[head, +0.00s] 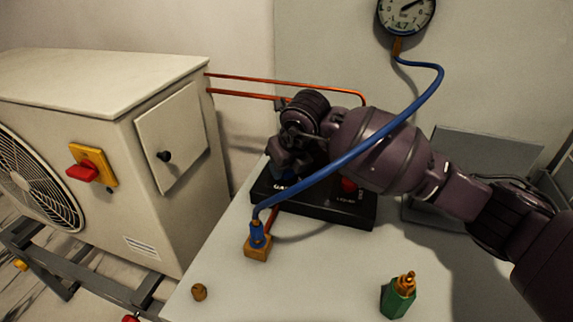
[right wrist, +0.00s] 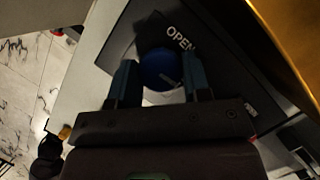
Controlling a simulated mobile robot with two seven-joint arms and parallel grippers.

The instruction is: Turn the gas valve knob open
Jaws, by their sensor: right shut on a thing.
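The blue gas valve knob (right wrist: 160,68) sits between the two fingers of my right gripper (right wrist: 158,78) in the right wrist view, with the word OPEN printed on the dark plate beyond it. My right gripper (head: 285,160) is shut on this knob, and its wrist and arm come in from the right in the head view. They hide most of the knob there. The black valve block (head: 315,208) stands on the light table, with part of a GAS label showing. The knob's exact turn angle cannot be told. My left gripper is not in view.
A blue hose (head: 350,155) runs from the gauge (head: 405,14) across my arm to a brass fitting (head: 257,247). A red knob (head: 348,185) is on the block's right. A beige unit (head: 60,78) is left.

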